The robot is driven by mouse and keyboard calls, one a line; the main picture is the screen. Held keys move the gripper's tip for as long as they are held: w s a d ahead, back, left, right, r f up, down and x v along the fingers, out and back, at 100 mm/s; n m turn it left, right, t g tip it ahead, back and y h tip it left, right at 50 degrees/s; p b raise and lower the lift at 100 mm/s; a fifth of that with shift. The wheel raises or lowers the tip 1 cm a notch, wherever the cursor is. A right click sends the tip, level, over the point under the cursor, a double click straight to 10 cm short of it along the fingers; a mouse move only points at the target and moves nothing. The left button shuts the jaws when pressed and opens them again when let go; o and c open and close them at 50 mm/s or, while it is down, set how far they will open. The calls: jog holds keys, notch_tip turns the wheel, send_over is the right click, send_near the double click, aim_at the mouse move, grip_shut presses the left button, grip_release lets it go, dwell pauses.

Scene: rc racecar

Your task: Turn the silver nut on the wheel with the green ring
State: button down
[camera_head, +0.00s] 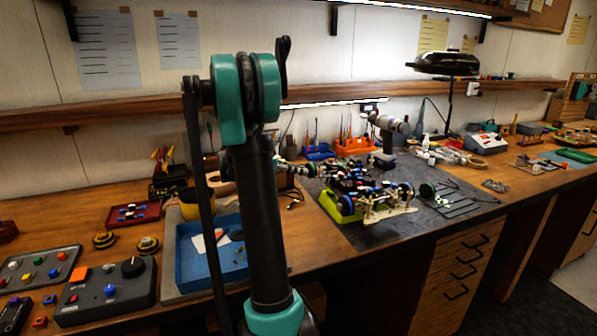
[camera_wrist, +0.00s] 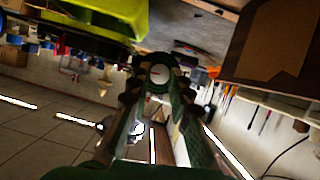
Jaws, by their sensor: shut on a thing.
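My gripper (camera_head: 286,170) is at this wheel, partly hidden behind my arm. In the wrist view my gripper (camera_wrist: 158,88) has its green fingers closed in around the wheel's hub, shut on the silver nut (camera_wrist: 158,74). The nut shows as a small pale round face inside the dark wheel (camera_wrist: 158,56). The exact finger contact is too dark to make out.
A lime-green stand (camera_head: 340,206) is under the car; it shows close in the wrist view (camera_wrist: 112,14). A blue tray (camera_head: 195,262) and control boxes (camera_head: 105,290) lie left. A loose axle with wheels (camera_head: 428,190) lies right. Orange bins (camera_head: 355,146) stand behind.

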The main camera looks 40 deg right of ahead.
jog(key=shift+w+f+n+g, duration=0.15)
jog(key=shift+n+g, duration=0.65)
jog(key=shift+n, duration=0.4)
jog(key=shift+w+n+g, duration=0.15)
jog(key=shift+n+g, duration=0.65)
jog(key=shift+n, duration=0.4)
jog(key=c, duration=1.4)
grip_release()
jog(key=shift+o, duration=0.2)
jog(key=v, duration=1.2)
jog(key=shift+w, duration=0.1)
